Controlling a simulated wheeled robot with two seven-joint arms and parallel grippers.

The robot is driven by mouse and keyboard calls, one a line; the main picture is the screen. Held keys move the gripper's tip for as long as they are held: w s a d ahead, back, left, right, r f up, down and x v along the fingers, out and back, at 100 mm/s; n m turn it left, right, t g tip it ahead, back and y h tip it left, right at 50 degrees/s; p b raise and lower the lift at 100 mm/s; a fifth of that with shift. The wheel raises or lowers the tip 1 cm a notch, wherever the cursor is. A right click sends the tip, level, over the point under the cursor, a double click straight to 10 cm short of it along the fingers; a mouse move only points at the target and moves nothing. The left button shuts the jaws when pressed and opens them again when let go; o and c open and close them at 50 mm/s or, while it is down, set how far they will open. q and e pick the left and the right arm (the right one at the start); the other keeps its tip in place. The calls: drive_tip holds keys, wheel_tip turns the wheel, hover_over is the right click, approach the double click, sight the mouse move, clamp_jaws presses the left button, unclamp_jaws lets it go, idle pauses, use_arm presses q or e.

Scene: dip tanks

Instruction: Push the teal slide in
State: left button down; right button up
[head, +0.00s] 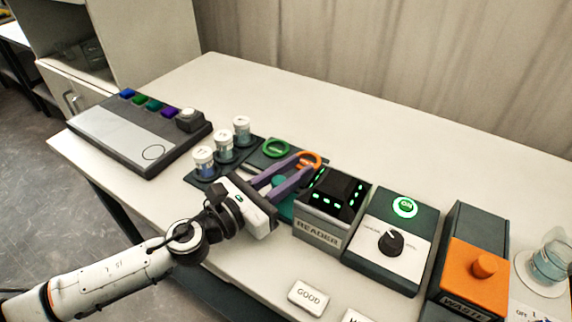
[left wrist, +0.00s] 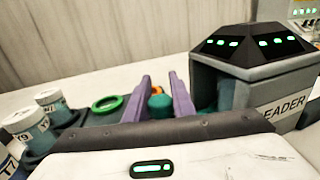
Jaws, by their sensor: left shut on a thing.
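The teal slide's round knob (head: 278,181) shows between the two purple fingers of my left gripper (head: 306,165). My left gripper is shut on it, just left of the reader. In the left wrist view the teal knob (left wrist: 160,104) sits between the fingers (left wrist: 160,78), beside the reader's open-looking side. The reader (head: 318,232) is a grey box with a black faceted top and green lights; it also shows in the left wrist view (left wrist: 213,88). The rest of the slide is mostly hidden by my gripper. My right gripper is out of view.
Several capped vials (head: 242,130) stand in a dark rack left of my gripper. A green ring (head: 276,148) and an orange ring (head: 311,154) lie behind it. A dial box (head: 407,222) and an orange-fronted waste box (head: 474,277) stand right of the reader. The table's back is clear.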

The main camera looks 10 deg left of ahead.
use_arm(q)
drive_tip(key=shift+s+d+r, duration=0.15)
drive_tip(key=shift+s+d, duration=0.2)
drive_tip(key=shift+d, duration=0.35)
drive_tip(key=shift+s+d, duration=0.1)
drive_tip(key=c, duration=1.5)
unclamp_jaws()
drive_tip(key=shift+d, duration=0.1)
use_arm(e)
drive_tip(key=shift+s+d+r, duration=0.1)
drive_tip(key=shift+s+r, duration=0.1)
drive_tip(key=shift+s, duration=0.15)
use_arm(q)
drive_tip(key=shift+s+f, duration=0.1)
drive_tip(key=shift+f, duration=0.1)
